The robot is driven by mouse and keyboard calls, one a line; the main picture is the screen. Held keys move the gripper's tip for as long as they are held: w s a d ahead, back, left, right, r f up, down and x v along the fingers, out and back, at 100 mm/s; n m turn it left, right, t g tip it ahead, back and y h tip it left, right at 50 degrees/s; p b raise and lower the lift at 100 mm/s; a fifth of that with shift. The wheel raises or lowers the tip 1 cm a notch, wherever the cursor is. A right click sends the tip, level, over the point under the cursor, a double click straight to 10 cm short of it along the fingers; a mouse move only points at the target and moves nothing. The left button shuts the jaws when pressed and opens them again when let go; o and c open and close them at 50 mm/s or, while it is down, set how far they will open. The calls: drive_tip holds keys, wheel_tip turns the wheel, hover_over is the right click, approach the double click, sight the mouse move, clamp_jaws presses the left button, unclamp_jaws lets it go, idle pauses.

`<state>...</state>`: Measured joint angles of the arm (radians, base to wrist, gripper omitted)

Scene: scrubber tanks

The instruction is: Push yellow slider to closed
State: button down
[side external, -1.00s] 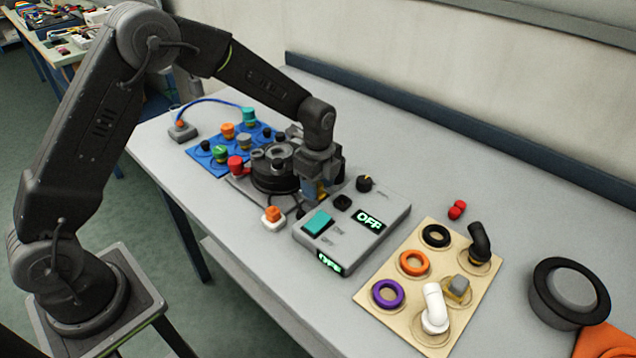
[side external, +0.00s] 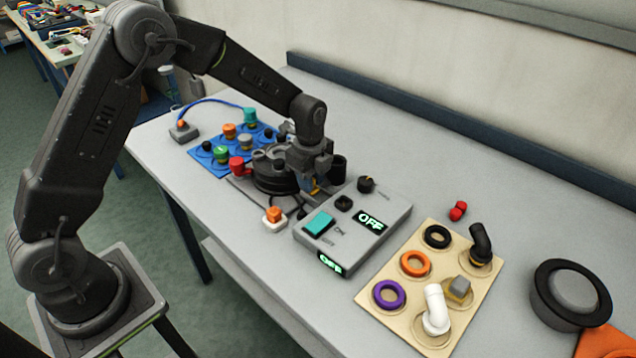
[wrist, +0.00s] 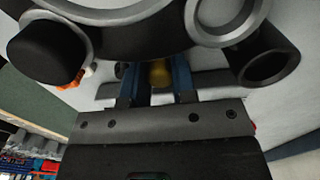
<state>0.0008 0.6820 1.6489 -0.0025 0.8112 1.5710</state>
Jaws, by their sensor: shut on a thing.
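The yellow slider (wrist: 160,73) shows in the wrist view as a small rounded yellow piece between the two blue fingers of my gripper (wrist: 157,85). My gripper is shut on it. In the side view my gripper (side external: 310,188) points down at the right side of the dark round tank unit (side external: 268,180), low beside its base. The slider is mostly hidden there by the fingers, and its track cannot be made out. In the wrist view the tank's dark rounded parts (wrist: 130,14) fill the top, close to the fingers.
A grey control box (side external: 345,248) reading OFF stands just right of my gripper. A dark open cylinder (side external: 337,166) is close behind it. A blue board (side external: 205,160) with coloured knobs is left, and a beige board (side external: 398,327) with rings and pipe fittings right.

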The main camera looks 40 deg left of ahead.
drive_tip(key=shift+a, duration=0.25)
drive_tip(key=c, duration=1.3)
unclamp_jaws()
drive_tip(key=o, duration=0.4)
drive_tip(key=shift+d, duration=0.1)
wheel_tip(320, 180, up, 14)
drive_tip(key=shift+f, duration=0.1)
